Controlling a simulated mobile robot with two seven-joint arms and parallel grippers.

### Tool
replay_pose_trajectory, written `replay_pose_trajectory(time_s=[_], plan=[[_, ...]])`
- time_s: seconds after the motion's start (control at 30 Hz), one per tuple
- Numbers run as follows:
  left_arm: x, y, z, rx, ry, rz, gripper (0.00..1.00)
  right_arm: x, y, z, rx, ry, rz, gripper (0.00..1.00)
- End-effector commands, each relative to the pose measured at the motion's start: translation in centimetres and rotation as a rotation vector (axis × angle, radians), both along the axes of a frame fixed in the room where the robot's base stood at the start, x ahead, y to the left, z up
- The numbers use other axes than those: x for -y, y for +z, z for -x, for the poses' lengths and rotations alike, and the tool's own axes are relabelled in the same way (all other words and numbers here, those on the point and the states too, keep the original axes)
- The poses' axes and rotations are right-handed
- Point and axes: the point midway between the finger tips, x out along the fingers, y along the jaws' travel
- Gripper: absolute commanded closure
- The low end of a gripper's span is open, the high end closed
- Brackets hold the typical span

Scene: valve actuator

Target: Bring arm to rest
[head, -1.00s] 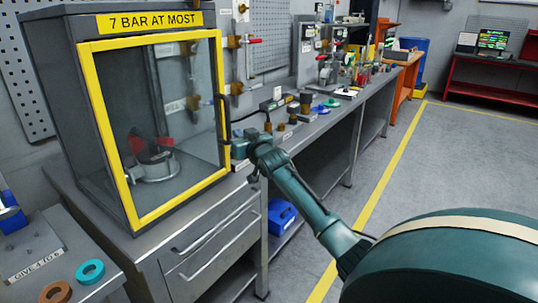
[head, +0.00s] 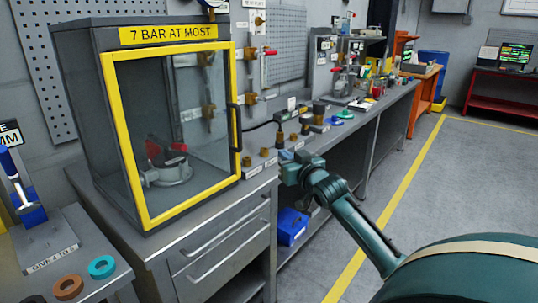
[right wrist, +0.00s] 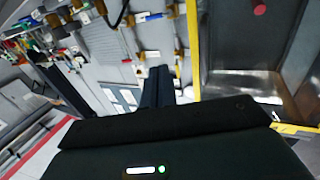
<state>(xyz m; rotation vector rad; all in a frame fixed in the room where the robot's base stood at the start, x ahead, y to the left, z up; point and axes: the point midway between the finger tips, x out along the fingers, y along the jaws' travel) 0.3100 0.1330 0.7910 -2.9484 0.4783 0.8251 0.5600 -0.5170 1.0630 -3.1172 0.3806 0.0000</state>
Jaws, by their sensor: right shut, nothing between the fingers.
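My right arm (head: 360,225) reaches in from the lower right in the head view. Its gripper (head: 286,157) is off the front edge of the bench, to the right of the test cabinet's door handle (head: 236,127) and apart from it. In the right wrist view the two dark fingers (right wrist: 158,84) are together with nothing between them. The yellow-framed glass door (head: 112,130) of the cabinet looks closed. Behind the glass stands a grey valve body with a red part (head: 166,173). My left gripper is not in view.
The long bench (head: 345,125) carries brass fittings (head: 273,152), coloured rings and tools. Drawers (head: 215,240) are below the cabinet, and a blue bin (head: 289,226) sits on the lower shelf. A side table at left holds a brown ring (head: 68,287) and a teal ring (head: 101,267). The floor at right is clear.

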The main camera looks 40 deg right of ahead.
Motion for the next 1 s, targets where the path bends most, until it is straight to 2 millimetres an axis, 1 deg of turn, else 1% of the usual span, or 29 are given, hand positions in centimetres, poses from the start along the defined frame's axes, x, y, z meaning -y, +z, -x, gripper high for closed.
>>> replay_pose_trajectory(time_s=[0.23, 0.3, 0.37, 0.47, 0.5, 0.57, 0.6, 0.67, 0.7, 0.77, 0.8, 0.87, 0.9, 0.97, 1.0], plan=[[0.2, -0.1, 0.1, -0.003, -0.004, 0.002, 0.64, 0.0, 0.0, 0.2, 0.0, 0.0, 0.0, 1.0], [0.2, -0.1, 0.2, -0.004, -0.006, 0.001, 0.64, -0.3, -0.4, 0.2, -0.008, 0.004, 0.001, 1.0], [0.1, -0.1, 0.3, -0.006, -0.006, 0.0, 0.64, -1.0, -1.5, 0.3, -0.028, 0.014, 0.004, 1.0], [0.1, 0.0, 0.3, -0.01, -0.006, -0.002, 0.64, -3.7, -5.1, 0.9, -0.092, 0.052, 0.014, 1.0], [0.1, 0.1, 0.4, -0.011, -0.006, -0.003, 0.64, -5.3, -7.1, 1.4, -0.128, 0.074, 0.02, 1.0], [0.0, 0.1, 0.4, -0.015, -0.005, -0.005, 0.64, -8.0, -10.4, 2.6, -0.187, 0.114, 0.027, 1.0], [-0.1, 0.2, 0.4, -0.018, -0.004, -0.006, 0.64, -10.0, -12.6, 3.6, -0.228, 0.142, 0.033, 1.0], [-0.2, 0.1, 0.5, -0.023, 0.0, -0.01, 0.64, -13.1, -15.6, 5.3, -0.285, 0.186, 0.037, 1.0], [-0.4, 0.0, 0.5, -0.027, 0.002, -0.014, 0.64, -15.1, -17.5, 6.6, -0.321, 0.216, 0.04, 1.0], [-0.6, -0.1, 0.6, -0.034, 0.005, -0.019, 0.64, -18.3, -20.1, 8.9, -0.374, 0.261, 0.041, 1.0], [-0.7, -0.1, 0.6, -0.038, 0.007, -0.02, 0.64, -20.5, -21.6, 10.5, -0.406, 0.292, 0.037, 1.0], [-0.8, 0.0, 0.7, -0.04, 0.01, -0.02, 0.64, -23.7, -23.5, 13.1, -0.452, 0.338, 0.032, 1.0], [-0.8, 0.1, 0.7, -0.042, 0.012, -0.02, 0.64, -25.7, -24.6, 14.9, -0.48, 0.367, 0.028, 1.0], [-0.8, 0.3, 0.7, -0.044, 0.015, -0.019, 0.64, -28.7, -25.8, 17.5, -0.517, 0.407, 0.018, 1.0], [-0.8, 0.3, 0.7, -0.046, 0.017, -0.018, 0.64, -30.5, -26.3, 19.1, -0.537, 0.431, 0.01, 1.0]])
